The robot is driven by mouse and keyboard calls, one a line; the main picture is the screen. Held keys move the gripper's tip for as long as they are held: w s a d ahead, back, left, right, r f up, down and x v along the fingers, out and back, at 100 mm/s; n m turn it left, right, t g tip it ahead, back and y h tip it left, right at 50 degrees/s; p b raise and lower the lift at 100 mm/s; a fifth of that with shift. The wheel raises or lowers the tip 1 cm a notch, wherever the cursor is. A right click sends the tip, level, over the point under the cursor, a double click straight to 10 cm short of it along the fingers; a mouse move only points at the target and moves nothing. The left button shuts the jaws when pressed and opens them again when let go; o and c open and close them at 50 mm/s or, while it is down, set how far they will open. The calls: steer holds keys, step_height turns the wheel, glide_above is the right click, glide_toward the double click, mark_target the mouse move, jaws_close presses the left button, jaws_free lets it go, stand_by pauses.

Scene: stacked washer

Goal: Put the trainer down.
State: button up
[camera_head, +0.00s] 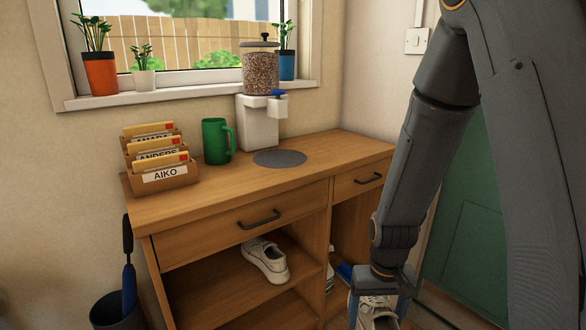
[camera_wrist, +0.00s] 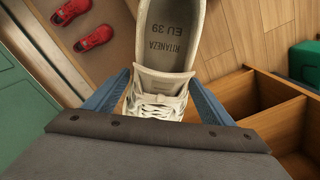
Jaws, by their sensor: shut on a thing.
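My gripper (camera_head: 379,308) is shut on a white trainer (camera_head: 375,322), at the lower right of the head view. In the wrist view, my gripper's blue fingers (camera_wrist: 158,80) press on both sides of the trainer (camera_wrist: 166,50), over its laces. Its insole reads "RITANEZA EU 39", and its heel end is cut off by the top edge. A similar white trainer (camera_head: 266,261) stands on the upper shelf of the wooden unit (camera_head: 215,205), under the left drawer, left of my gripper and apart from it.
The shelf has bare room left of the standing trainer. Mail holders (camera_head: 158,165), a green mug (camera_head: 215,141) and a cereal dispenser (camera_head: 259,100) stand on the unit. Red shoes (camera_wrist: 93,38) lie on a brown mat. A dark bin (camera_head: 115,312) is at left.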

steer(key=r+p, duration=0.4)
steer(key=p, duration=0.2)
steer(key=s+r+p, duration=0.1)
steer(key=r+p, duration=0.3)
steer(key=p, duration=0.2)
steer(key=r+p, duration=0.5)
steer(key=p, duration=0.1)
steer(key=shift+s, duration=0.4)
steer(key=shift+d, duration=0.1)
